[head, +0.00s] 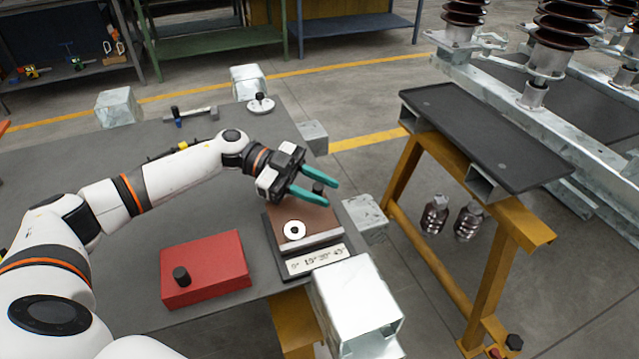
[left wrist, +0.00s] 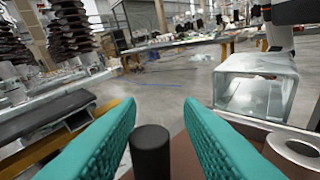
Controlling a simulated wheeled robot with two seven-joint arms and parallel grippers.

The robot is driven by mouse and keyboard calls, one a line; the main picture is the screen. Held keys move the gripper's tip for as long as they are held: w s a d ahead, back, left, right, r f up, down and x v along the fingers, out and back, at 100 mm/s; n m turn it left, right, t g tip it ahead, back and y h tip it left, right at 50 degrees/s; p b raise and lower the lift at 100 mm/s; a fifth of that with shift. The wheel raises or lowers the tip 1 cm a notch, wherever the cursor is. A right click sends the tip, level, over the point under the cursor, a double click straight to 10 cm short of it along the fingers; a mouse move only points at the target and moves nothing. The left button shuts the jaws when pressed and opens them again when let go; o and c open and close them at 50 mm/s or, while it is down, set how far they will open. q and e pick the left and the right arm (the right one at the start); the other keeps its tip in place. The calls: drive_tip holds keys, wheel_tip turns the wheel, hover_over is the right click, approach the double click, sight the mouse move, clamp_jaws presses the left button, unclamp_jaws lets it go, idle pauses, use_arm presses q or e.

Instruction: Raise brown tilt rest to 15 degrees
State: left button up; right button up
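The brown tilt rest (head: 318,219) lies at the right end of the grey table. A white ring (head: 294,230) sits on its brown plate, and a black knob (head: 318,188) stands near its far edge. A white scale plate with angle marks (head: 317,259) runs along its front. The brown plate looks nearly flat. My left gripper (head: 322,191) is open, with its teal fingers on either side of the black knob. In the left wrist view the knob (left wrist: 151,152) stands between the fingers, with gaps showing. My right gripper is not in view.
A red block with a black knob (head: 205,268) lies left of the rest. Metal square tubes (head: 357,300) stand at the table's right edge. A yellow stand with a dark tray (head: 485,135) is to the right. The grey table (head: 130,165) is mostly clear behind my arm.

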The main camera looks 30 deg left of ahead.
use_arm(q)
drive_tip(key=shift+o, duration=0.3)
drive_tip(key=shift+r, duration=0.15)
drive_tip(key=shift+w+a, duration=0.1)
drive_tip(key=shift+a, duration=0.35)
drive_tip(key=a+r, duration=0.2)
drive_tip(key=a, duration=0.9)
drive_tip(key=shift+s, duration=0.45)
